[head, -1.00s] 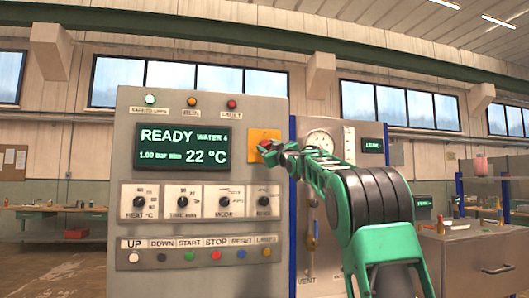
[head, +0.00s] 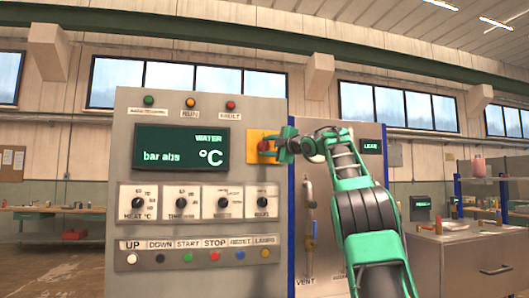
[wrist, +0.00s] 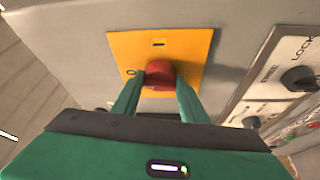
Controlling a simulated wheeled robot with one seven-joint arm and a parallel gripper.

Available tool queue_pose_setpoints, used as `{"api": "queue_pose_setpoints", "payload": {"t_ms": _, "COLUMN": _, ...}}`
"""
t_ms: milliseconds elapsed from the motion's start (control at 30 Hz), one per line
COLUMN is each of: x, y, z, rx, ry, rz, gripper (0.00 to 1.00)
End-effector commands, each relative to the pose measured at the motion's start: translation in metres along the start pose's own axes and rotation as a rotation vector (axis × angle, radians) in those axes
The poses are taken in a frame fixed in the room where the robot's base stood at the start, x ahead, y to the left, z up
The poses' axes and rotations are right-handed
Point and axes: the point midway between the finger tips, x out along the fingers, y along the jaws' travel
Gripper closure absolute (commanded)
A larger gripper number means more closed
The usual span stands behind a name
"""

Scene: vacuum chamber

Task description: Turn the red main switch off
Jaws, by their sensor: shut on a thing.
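The red main switch (wrist: 158,76) sits on a yellow plate (wrist: 188,45) in the wrist view. My gripper (wrist: 161,84) is shut on it, one green finger on each side. In the head view the yellow plate (head: 255,136) is on the upper right of the grey panel (head: 270,112), and my gripper (head: 266,147) reaches it from the right and partly covers the switch. An O mark (wrist: 131,72) shows left of the switch. The lamp (head: 149,100) at top left is dull green.
Below the display are several black knobs (head: 181,203) and a row of coloured buttons (head: 188,256). A pipe with a valve (head: 311,220) is on the door right of the panel, behind my arm. A grey cabinet (head: 470,265) stands at the right.

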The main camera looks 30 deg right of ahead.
Motion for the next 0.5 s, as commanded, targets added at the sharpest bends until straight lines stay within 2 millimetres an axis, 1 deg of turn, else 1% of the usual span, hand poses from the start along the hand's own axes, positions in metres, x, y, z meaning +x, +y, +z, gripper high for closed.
{"api": "queue_pose_setpoints", "payload": {"t_ms": 200, "x": 0.0021, "y": -0.0006, "z": -0.0029, "rx": -0.094, "ry": 0.008, "rz": -0.04, "gripper": 0.83}}
{"api": "queue_pose_setpoints", "payload": {"t_ms": 500, "x": 0.0025, "y": 0.0008, "z": -0.0032, "rx": -0.17, "ry": 0.008, "rz": -0.07, "gripper": 0.83}}
